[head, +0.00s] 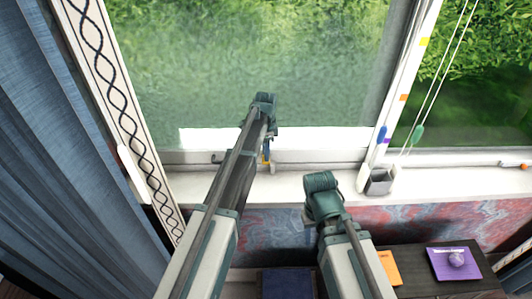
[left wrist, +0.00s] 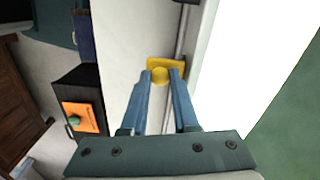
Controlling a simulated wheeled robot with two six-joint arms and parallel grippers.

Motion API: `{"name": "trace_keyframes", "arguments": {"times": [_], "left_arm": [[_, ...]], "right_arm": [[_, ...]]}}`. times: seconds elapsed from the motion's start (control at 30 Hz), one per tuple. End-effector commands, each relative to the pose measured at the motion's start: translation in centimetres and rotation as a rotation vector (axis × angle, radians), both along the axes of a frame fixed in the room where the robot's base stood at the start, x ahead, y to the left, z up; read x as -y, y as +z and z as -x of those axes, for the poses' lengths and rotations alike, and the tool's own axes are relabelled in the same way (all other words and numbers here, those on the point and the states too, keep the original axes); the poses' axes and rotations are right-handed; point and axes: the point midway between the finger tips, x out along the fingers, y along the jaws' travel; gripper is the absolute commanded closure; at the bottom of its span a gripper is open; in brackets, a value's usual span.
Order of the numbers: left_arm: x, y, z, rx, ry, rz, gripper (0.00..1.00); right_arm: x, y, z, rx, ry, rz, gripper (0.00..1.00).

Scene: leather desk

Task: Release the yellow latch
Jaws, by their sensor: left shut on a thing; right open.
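The yellow latch (left wrist: 165,62) sits at the foot of the window frame, against a grey rod, in the left wrist view. Its round knob (left wrist: 160,76) lies between the blue fingertips of my left gripper (left wrist: 161,77), which is shut on it. In the head view my left gripper (head: 267,158) reaches the lower window frame, and only a sliver of yellow shows there; my arm hides most of the latch. My right gripper (head: 322,195) is open and empty below the sill, to the right; its fingers are hardly visible.
The white window sill (head: 300,184) runs across the view. A dark desk holds an orange notebook (head: 389,267) and a purple notebook (head: 455,263). A blue curtain (head: 60,140) hangs at the left.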

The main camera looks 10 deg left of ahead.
Motion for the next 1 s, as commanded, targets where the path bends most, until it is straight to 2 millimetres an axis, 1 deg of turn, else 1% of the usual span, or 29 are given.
{"name": "trace_keyframes", "arguments": {"times": [0.17, 0.2, 0.33, 0.77, 0.87, 1.0], "left_arm": [[-0.1, 0.0, 0.0, 0.001, 0.001, -0.002, 1.0], [-0.1, 0.0, 0.0, 0.001, 0.001, -0.002, 0.65], [-0.1, 0.0, 0.0, 0.002, 0.001, -0.001, 0.42], [0.0, 0.2, 0.0, 0.001, 0.0, 0.0, 0.42], [0.0, 0.7, 0.0, 0.001, 0.0, 0.0, 0.42], [0.0, 1.9, 0.0, 0.001, 0.0, 0.0, 0.42]], "right_arm": [[0.0, 0.0, 0.0, 0.0, 0.0, 0.0, 0.5], [0.0, 0.0, 0.0, 0.0, 0.0, 0.0, 0.5], [0.0, 0.0, 0.0, 0.0, 0.0, 0.0, 0.5], [0.0, 0.2, 0.0, 0.0, 0.0, 0.0, 0.5], [0.0, 0.7, 0.0, 0.0, -0.001, 0.0, 0.5], [0.0, 1.9, 0.0, 0.0, -0.003, -0.001, 0.5]]}}
